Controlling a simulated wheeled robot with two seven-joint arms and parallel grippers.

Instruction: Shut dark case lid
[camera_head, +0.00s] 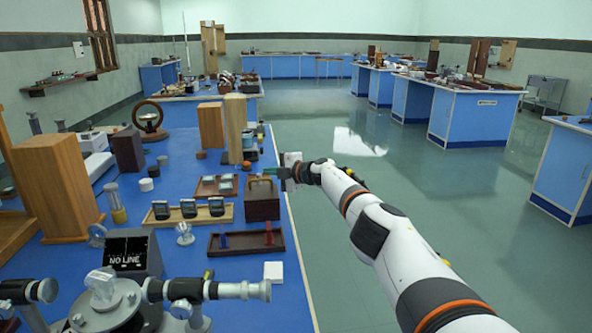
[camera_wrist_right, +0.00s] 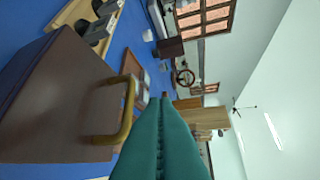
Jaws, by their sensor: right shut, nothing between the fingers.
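The dark brown case (camera_head: 262,208) stands near the right edge of the blue bench in the head view, with a pale handle at its top. In the right wrist view the case (camera_wrist_right: 50,90) fills the left side, turned sideways, and its brass-coloured handle (camera_wrist_right: 127,108) stands out beside my fingers. I cannot tell how far its lid is open. My right gripper (camera_head: 268,171) is at the top right of the case in the head view. Its green fingers (camera_wrist_right: 165,98) are together and empty, beside the handle; contact is unclear. My left gripper is not in view.
A low tray (camera_head: 217,185) with small items lies left of the case, and an open dark tray (camera_head: 232,250) lies in front. Tall wooden blocks (camera_head: 234,128) stand behind. A small white block (camera_head: 273,271) is near the bench edge. Open floor (camera_head: 410,230) lies to the right.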

